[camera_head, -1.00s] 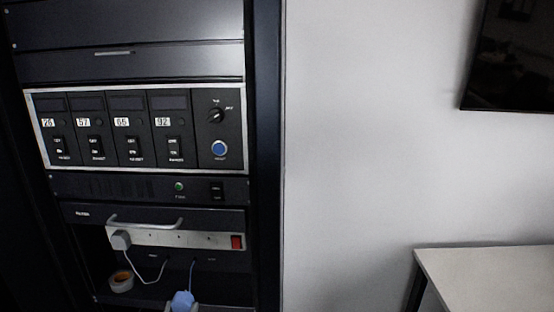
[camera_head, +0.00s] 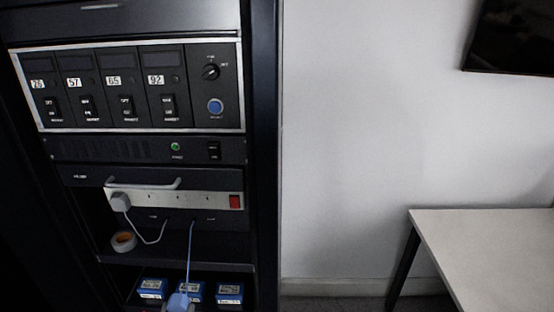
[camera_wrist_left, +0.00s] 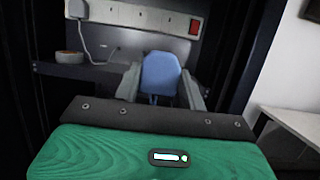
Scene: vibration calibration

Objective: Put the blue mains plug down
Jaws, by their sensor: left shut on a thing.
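The blue mains plug (camera_head: 179,301) is at the bottom of the head view, with its blue cord rising to the rack panel. In the left wrist view the plug (camera_wrist_left: 161,74) sits between the two fingers of my left gripper (camera_wrist_left: 160,88), which is shut on it. Only the tip of the left gripper (camera_head: 178,308) shows in the head view, in front of the lower shelf. The power strip (camera_head: 180,199) has a white plug (camera_head: 121,202) at its left end and a red switch at its right. My right gripper is not in view.
Blue labelled boxes (camera_head: 229,293) stand on the lower shelf, close behind the plug. A tape roll (camera_head: 123,241) lies on the shelf above, at the left. A white-topped table (camera_head: 480,240) stands at the right, apart from the rack.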

